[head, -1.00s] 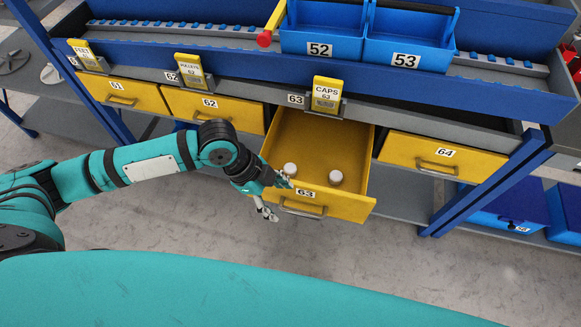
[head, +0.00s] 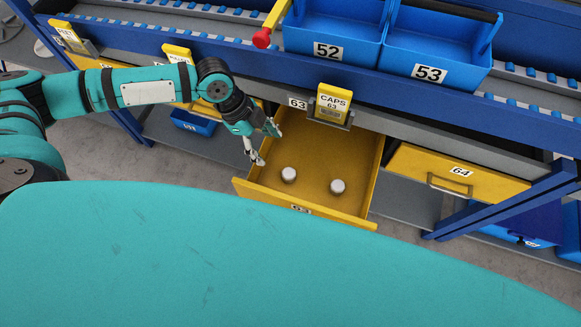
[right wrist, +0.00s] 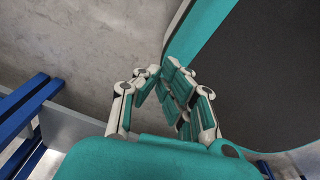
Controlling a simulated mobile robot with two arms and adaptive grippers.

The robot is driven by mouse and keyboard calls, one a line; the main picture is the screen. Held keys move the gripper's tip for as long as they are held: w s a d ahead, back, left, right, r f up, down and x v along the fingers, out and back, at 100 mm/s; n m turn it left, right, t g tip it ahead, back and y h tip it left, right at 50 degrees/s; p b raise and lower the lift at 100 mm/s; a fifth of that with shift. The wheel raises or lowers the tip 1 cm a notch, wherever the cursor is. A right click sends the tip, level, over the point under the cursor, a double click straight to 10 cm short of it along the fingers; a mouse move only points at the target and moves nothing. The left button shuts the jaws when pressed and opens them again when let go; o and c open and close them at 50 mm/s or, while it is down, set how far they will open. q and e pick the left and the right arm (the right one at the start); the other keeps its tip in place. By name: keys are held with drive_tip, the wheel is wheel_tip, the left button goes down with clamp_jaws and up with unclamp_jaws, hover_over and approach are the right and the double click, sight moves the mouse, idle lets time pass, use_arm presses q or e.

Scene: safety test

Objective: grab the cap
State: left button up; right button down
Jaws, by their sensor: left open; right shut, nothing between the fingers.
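Two small whitish round caps (head: 289,174) and (head: 338,186) lie apart on the floor of the open yellow drawer 63 (head: 360,165). A yellow sign reading CAPS 63 (head: 333,103) hangs above the drawer. My left gripper (head: 266,144) is open and empty, over the drawer's left side, up and left of the nearer cap. Its height above the drawer floor is hard to tell. In the right wrist view my right gripper (right wrist: 155,75) is shut with nothing between its fingers, over grey floor and away from the drawer.
Blue bins 52 (head: 330,52) and 53 (head: 430,72) stand on the blue rack above the drawer. A lever with a red knob (head: 262,38) sticks out left of them. Closed yellow drawer 64 (head: 460,172) is to the right. My teal body fills the foreground.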

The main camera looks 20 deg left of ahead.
use_arm(q)
approach(289, 173)
drive_tip(key=x, duration=0.4)
drive_tip(key=shift+s+a, duration=0.15)
drive_tip(key=shift+s, duration=0.1)
drive_tip(key=shift+f, duration=0.2)
drive_tip(key=shift+d+f, duration=0.2)
drive_tip(key=shift+f, duration=0.15)
drive_tip(key=x, duration=0.3)
drive_tip(key=shift+w+d+f, duration=0.15)
drive_tip(key=shift+w+f, duration=0.1)
drive_tip(key=shift+d+f, duration=0.15)
drive_tip(key=shift+f, duration=0.15)
use_arm(e)
drive_tip(key=shift+s+d+f, duration=0.1)
drive_tip(key=shift+s+f, duration=0.1)
drive_tip(key=shift+s, duration=0.3)
drive_tip(key=shift+s+d+f, duration=0.1)
drive_tip(key=shift+s+f, duration=0.05)
drive_tip(key=shift+s, duration=0.3)
use_arm(q)
drive_tip(key=c, duration=0.9)
use_arm(e)
drive_tip(key=shift+a, duration=0.15)
